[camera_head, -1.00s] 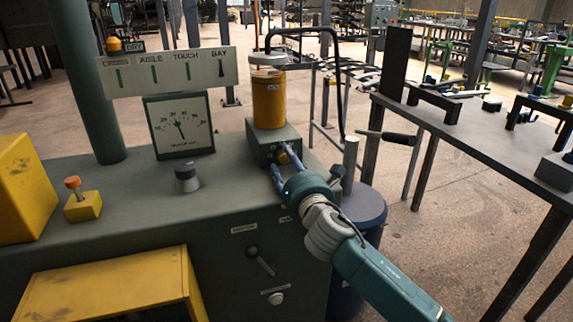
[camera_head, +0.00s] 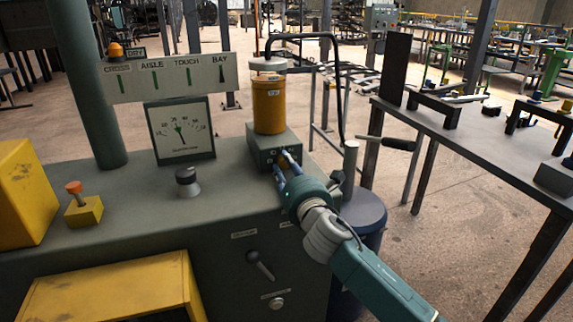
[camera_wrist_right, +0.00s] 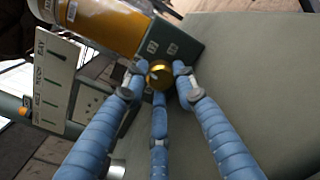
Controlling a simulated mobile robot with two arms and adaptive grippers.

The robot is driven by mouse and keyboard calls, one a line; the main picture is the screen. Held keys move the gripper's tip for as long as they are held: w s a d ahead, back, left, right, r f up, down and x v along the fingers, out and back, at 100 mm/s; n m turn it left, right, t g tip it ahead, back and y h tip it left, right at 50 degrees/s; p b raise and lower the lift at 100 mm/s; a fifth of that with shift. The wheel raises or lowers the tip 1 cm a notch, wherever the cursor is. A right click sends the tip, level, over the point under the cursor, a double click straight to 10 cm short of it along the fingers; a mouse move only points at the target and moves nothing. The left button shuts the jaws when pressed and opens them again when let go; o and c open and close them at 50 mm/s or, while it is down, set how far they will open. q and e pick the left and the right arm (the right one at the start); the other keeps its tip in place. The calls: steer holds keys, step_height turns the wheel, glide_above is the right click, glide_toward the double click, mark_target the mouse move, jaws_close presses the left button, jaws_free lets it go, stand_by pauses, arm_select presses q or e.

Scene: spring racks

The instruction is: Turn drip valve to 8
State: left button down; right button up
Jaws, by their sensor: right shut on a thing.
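The drip valve is a small brass knob (camera_wrist_right: 160,75) on the front of a grey-green block (camera_head: 262,156) under a yellow oil cup (camera_head: 268,105). My right gripper (camera_head: 283,163) reaches it from the lower right. In the right wrist view its blue fingers (camera_wrist_right: 158,80) close around the brass knob. Small number labels show on the block beside the knob, too small to read surely. The knob's pointer or setting cannot be made out. My left gripper is not in view.
A dial gauge (camera_head: 180,130), a black knob (camera_head: 187,182) and an orange-topped lever on a yellow box (camera_head: 84,209) stand on the bench. A lever handle (camera_head: 261,265) is on the front panel. A blue drum (camera_head: 362,225) stands right of the bench.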

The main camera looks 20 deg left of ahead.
steer(key=o, duration=1.2)
steer(key=shift+c, duration=0.2)
steer(key=v, duration=1.2)
